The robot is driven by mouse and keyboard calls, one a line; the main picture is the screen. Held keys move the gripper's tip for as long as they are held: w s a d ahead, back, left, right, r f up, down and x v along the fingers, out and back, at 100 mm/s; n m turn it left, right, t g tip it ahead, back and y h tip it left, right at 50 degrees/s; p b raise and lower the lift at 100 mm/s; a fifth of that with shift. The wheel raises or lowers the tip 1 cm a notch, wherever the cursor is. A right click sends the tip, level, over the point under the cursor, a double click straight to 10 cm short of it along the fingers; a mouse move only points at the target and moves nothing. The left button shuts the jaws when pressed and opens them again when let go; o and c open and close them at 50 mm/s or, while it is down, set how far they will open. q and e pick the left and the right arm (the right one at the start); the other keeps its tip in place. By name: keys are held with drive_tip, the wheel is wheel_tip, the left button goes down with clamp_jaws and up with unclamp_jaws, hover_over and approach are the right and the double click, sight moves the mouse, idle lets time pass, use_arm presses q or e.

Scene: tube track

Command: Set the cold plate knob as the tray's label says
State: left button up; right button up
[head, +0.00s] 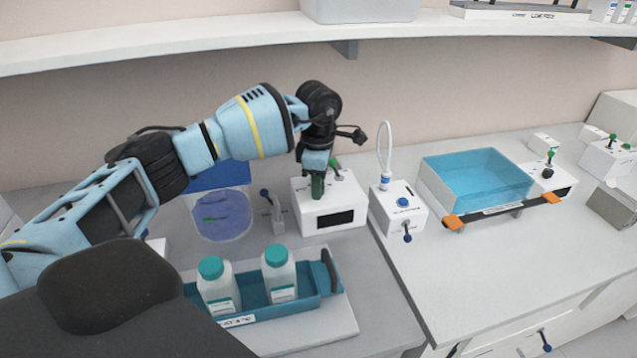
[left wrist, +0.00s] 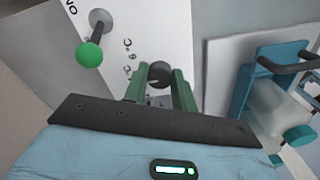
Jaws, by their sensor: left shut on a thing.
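The white control box (head: 318,222) with a dark display stands behind the tray. My left gripper (head: 317,187) points down onto its top. In the left wrist view its green fingers (left wrist: 159,84) are shut on a dark round knob (left wrist: 159,71), with "°C" markings printed beside it. The fingers hide the knob in the head view. A green-tipped lever (left wrist: 90,54) stands on the same box. The blue tray (head: 312,300) holds two teal-capped bottles on a pale plate (head: 345,335). Its front label (head: 238,321) is small and seems to read 4 °C. My right gripper is not in view.
A white box with a blue button (head: 403,202) stands right of the control box. A blue-tinted tub (head: 222,212) and a small lever stand (head: 272,212) are to its left. A clear blue bath (head: 475,180) stands farther right. A shelf (head: 240,40) runs above.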

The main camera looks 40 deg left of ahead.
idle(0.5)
use_arm(q)
drive_tip(key=o, duration=1)
drive_tip(key=shift+r, duration=0.1)
wheel_tip(320, 180, up, 8)
drive_tip(key=shift+f, duration=0.15)
drive_tip(key=shift+d+f, duration=0.1)
